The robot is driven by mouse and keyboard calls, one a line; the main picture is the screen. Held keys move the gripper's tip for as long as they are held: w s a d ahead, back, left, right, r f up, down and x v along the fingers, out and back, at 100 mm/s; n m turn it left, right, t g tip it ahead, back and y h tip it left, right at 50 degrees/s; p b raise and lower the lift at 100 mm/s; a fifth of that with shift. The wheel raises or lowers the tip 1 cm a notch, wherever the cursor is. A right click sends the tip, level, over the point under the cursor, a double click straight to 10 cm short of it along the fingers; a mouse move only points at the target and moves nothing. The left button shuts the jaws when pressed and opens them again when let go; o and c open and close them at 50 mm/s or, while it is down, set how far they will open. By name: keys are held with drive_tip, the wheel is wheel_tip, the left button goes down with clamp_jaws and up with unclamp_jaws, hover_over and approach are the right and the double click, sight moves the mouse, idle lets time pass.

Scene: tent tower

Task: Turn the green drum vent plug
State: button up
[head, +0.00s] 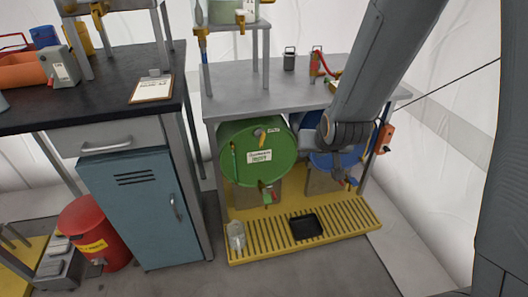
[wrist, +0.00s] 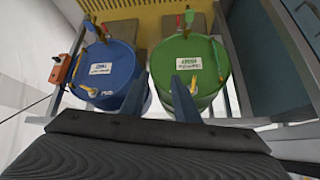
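The green drum (head: 272,172) lies on its side under the grey bench, its round face with a white label toward me. Its vent plug (head: 262,138), a yellow handle at a grey fitting, sits near the top of that face. In the wrist view the scene is upside down; the green drum (wrist: 182,72) is right of centre and its yellow plug (wrist: 193,88) is low on the face. My gripper (wrist: 159,74) is open and empty, its two fingers apart, pointing between the green and blue drums.
The blue drum (wrist: 102,72) lies beside the green one, partly behind my arm in the head view. The grey bench top (head: 280,100) is above and its legs flank the drums. A yellow slatted tray (head: 345,216) lies below, holding a glass jar (head: 236,235) and a black pan (head: 305,227).

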drive_tip(key=w+a+f+t+y+b, duration=0.2)
drive_tip(key=w+a+f+t+b, duration=0.2)
drive_tip(key=w+a+f+b, duration=0.35)
drive_tip(key=t+y+b, duration=0.2)
drive_tip(key=t+b, duration=0.3)
drive_tip(key=b, duration=0.1)
approach(263, 140)
drive_tip(key=w, duration=0.2)
drive_tip(key=shift+n+t, duration=0.3)
drive_tip(key=shift+a+b+x, duration=0.15)
drive_tip(key=shift+b+x, duration=0.25)
drive_tip(key=shift+x, duration=1.45)
drive_tip(key=shift+a+b+x, duration=0.1)
drive_tip(key=shift+b+x, duration=0.3)
drive_tip(key=shift+x, duration=1.45)
drive_tip(key=shift+s+f, duration=0.1)
drive_tip(key=shift+f, duration=0.05)
clamp_jaws()
